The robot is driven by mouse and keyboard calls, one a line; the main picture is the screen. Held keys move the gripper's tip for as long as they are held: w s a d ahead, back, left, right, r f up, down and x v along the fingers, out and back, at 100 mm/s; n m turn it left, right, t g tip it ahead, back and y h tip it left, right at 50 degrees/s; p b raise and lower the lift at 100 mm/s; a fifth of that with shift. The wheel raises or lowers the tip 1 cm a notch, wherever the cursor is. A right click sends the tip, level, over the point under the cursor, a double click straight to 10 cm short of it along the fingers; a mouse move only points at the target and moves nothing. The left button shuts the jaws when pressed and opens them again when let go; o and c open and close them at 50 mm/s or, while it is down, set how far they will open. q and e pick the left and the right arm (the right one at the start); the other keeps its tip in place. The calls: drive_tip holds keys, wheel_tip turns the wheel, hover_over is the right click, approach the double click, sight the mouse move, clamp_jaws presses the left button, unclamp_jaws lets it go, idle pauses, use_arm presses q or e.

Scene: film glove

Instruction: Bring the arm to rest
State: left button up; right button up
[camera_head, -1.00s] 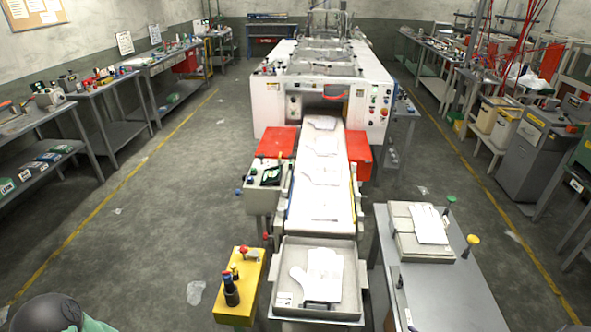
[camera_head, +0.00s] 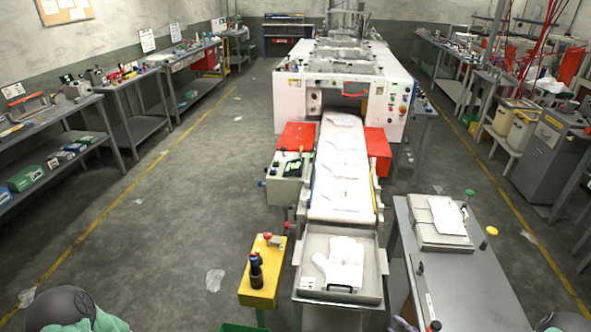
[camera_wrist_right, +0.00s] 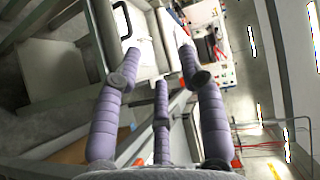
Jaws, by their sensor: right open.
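My right gripper (camera_wrist_right: 160,66) shows in the right wrist view with its purple padded fingers spread apart and nothing between them. In the head view only a small purple part of the right gripper (camera_head: 402,324) shows at the bottom edge, in front of the grey table. A dark round joint with teal covering at the bottom left (camera_head: 65,308) is part of my left arm. My left gripper is out of the picture.
A grey tray (camera_head: 312,242) holding white gloves stands at the end of the conveyor (camera_head: 352,165) from the white machine (camera_head: 290,105). A yellow stand (camera_head: 258,290) is left of it, a grey table (camera_head: 480,290) right. Open floor (camera_head: 190,225) lies left.

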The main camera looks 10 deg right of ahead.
drive_tip(key=w+a+f+n+g+h+b, duration=0.1)
drive_tip(key=w+a+f+n+g+b, duration=0.45)
drive_tip(key=a+f, duration=0.9)
drive_tip(key=s+a+f+n+g+b, duration=0.1)
drive_tip(key=s+a+f+n+g, duration=0.1)
drive_tip(key=s+a+g, duration=0.3)
drive_tip(key=s+a+f+n+g+b, duration=0.1)
drive_tip(key=s+a+f+n+g, duration=0.2)
drive_tip(key=s+a, duration=0.6)
drive_tip(key=a+f+g, duration=0.2)
drive_tip(key=a, duration=0.1)
drive_tip(key=shift+a+f+b, duration=0.15)
drive_tip(key=shift+f+b, duration=0.1)
drive_tip(key=shift+b, duration=0.05)
